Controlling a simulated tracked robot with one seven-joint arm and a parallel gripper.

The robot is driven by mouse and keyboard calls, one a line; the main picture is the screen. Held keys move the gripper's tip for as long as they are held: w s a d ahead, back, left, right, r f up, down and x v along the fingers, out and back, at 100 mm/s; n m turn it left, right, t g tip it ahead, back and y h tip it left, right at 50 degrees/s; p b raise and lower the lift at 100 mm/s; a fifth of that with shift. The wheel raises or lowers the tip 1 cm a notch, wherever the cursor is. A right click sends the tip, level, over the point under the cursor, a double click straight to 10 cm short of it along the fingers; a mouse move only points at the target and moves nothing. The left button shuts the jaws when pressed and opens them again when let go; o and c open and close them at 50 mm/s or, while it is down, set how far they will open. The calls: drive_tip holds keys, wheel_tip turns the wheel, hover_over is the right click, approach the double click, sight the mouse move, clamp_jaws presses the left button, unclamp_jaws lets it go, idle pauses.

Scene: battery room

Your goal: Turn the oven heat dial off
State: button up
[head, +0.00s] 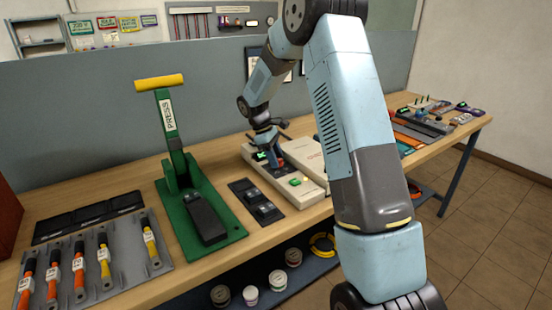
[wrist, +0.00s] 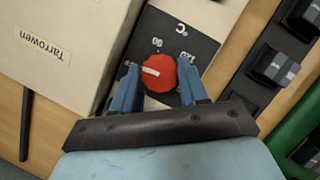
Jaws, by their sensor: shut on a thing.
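The red heat dial (wrist: 159,73) shows in the wrist view on a dark panel (wrist: 188,24) marked °C, with numbers around it. A white mark on the dial points to the left. The blue fingers of my gripper (wrist: 158,80) are on either side of the dial, shut on it. The cream box labelled Tarrowen (wrist: 62,50) is beside the panel in the wrist view.
A green press (head: 201,212) with a yellow handle stands left of the oven on the wooden bench. A grey tray with orange and yellow tools (head: 126,262) is at the front left. More devices lie at the right.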

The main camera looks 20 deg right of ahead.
drive_tip(key=shift+n+t, duration=0.3)
drive_tip(key=shift+n, duration=0.5)
drive_tip(key=o, duration=1.1)
drive_tip(key=shift+c, duration=0.2)
drive_tip(key=v, duration=1.3)
drive_tip(key=shift+a+r, duration=0.25)
drive_tip(key=shift+w, duration=0.1)
